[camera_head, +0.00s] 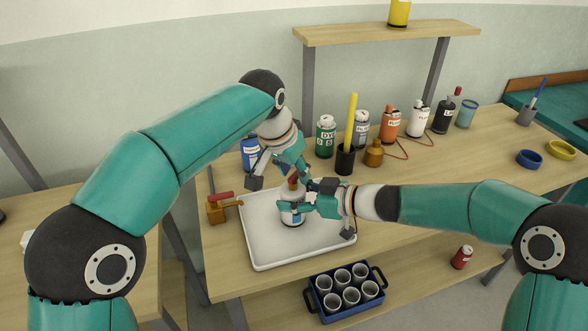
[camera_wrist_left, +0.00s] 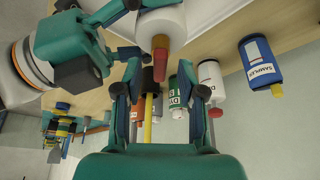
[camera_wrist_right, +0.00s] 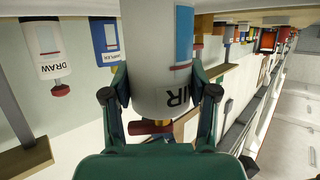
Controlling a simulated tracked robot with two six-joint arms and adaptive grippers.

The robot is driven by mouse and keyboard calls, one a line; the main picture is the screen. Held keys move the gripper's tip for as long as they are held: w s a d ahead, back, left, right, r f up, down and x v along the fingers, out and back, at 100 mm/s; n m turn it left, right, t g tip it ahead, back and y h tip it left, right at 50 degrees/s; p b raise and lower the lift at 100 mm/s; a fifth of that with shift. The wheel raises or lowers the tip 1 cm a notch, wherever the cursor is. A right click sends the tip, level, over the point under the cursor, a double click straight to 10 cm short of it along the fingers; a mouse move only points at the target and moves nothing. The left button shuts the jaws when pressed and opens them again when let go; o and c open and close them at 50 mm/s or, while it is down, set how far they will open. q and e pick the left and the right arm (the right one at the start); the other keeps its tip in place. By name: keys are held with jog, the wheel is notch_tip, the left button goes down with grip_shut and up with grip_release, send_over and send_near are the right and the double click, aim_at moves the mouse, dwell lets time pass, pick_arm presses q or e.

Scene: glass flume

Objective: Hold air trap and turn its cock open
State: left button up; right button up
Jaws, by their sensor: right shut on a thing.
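The air trap (camera_head: 291,216) is a white bottle with a blue patch, standing over the white tray. My right gripper (camera_head: 311,206) is shut around its body from the right. The right wrist view shows the bottle (camera_wrist_right: 160,60) between both fingers, with part of its lettering, "IR", visible. Its cock (camera_wrist_left: 160,62) has a brass stem and a red handle, close in front of my left fingers in the left wrist view. My left gripper (camera_wrist_left: 155,95) is open, its fingers apart with nothing clearly between them. In the head view the left gripper (camera_head: 291,170) is just above the cock, partly hiding it.
The white tray (camera_head: 262,252) lies under the trap. A brass valve with a red handle (camera_head: 222,205) is at the tray's left. Several bottles, a black cup (camera_head: 345,160) and a brass jar (camera_head: 374,152) stand behind. A blue crate of cups (camera_head: 346,291) is below the front edge.

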pick_arm(q)
jog(key=shift+f, duration=0.1)
grip_shut()
jog(key=shift+n, duration=0.5)
jog(key=n+y, duration=0.1)
jog(key=n, duration=0.2)
jog(key=shift+w+n+t+y, duration=0.1)
jog(key=shift+n+t+y, duration=0.2)
jog(key=shift+y, duration=0.1)
jog(key=n+y, duration=0.1)
jog(key=n, duration=0.3)
jog(key=shift+a+n+y, duration=0.1)
jog(key=shift+n+y, duration=0.2)
jog(key=shift+y, duration=0.1)
grip_release()
